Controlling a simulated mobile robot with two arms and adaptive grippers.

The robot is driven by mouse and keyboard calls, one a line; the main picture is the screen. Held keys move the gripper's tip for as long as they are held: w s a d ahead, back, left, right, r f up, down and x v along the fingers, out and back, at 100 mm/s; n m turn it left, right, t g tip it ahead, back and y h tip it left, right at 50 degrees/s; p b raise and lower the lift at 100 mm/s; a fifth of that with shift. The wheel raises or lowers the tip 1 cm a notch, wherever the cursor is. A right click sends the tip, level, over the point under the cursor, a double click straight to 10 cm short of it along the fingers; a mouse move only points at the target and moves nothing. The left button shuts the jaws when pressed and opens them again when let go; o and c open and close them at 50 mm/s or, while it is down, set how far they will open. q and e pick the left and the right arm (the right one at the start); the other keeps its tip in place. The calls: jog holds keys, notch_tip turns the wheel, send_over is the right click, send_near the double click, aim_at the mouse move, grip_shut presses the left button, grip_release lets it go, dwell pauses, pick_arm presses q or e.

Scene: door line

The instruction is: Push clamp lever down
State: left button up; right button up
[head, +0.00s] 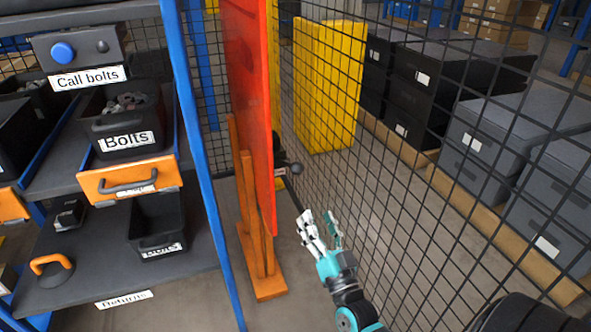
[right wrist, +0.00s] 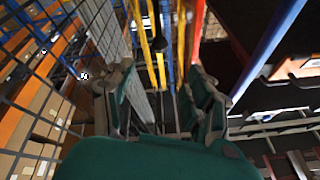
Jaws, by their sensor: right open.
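The clamp lever (head: 292,170) shows in the head view as a dark arm with a round black knob, beside the edge of the red-orange door panel (head: 250,90). A dark round knob (right wrist: 159,45), likely the lever's, shows in the right wrist view ahead of the fingers. My right gripper (head: 320,222) is open and empty, below and a little right of the knob in the head view, apart from it. In the right wrist view my right gripper (right wrist: 160,95) has its fingers spread on both sides. My left gripper is not in view.
An orange stand (head: 262,255) holds the panel. A black wire mesh fence (head: 400,200) runs close along my right arm's right side. A blue-framed shelf (head: 205,180) with bins stands left. A yellow block (head: 325,85) and dark crates (head: 420,90) lie beyond the mesh.

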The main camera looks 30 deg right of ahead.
aim_at(299, 174)
jog(key=x, duration=1.4)
jog(key=shift+w+b, duration=0.35)
jog(key=shift+b, duration=0.05)
jog(key=shift+w+d+r, duration=0.1)
jog(key=shift+w+r, duration=0.05)
jog(key=shift+w, duration=0.25)
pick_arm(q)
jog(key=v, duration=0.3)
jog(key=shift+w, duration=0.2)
pick_arm(e)
jog(key=c, duration=1.1)
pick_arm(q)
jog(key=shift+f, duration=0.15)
pick_arm(e)
grip_shut()
